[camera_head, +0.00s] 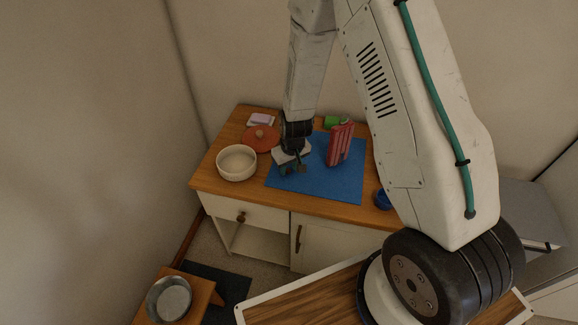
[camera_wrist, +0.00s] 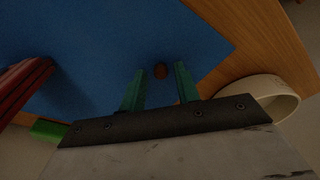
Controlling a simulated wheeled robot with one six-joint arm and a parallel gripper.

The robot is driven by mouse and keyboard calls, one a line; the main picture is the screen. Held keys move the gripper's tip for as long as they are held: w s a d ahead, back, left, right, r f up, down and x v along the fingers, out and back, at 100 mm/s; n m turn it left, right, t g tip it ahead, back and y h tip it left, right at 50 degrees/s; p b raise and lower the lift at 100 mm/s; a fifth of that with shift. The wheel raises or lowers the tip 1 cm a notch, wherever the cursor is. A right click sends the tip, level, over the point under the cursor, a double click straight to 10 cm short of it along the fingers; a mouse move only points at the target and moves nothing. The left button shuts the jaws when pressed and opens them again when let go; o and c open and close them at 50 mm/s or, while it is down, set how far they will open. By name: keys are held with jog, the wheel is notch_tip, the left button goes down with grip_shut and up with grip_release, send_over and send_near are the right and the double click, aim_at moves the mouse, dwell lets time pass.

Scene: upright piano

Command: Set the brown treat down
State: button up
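The brown treat (camera_wrist: 161,71) shows in the wrist view as a small dark brown lump against the blue mat (camera_wrist: 100,40). It sits between the two green fingers of my gripper (camera_wrist: 160,72), with a visible gap on each side. My gripper is open and low over the mat. In the head view my gripper (camera_head: 293,169) is at the left part of the blue mat (camera_head: 335,187), and I cannot make out the treat there. Whether the treat rests fully on the mat is hard to tell.
A cream bowl (camera_head: 237,176) and an orange lid (camera_head: 258,140) stand left of my gripper. A red striped packet (camera_head: 340,146) stands to its right, with a green block (camera_head: 332,122) behind. A blue dish (camera_head: 382,199) is farther right. The mat's front right is clear.

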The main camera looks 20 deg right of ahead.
jog(key=s+d+r, duration=0.1)
jog(key=s+r, duration=0.3)
jog(key=r, duration=0.6)
jog(key=s+r, duration=0.4)
jog(key=r, duration=0.7)
jog(key=s+d+r, duration=0.1)
jog(key=s+r, duration=0.3)
jog(key=r, duration=0.6)
jog(key=s+r+m, duration=0.1)
jog(key=s+r, duration=0.3)
jog(key=s, duration=0.5)
jog(key=s+r, duration=0.5)
jog(key=s, duration=0.4)
jog(key=shift+d+m+g, duration=0.3)
jog(key=shift+d+m, duration=0.1)
jog(key=shift+d, duration=0.05)
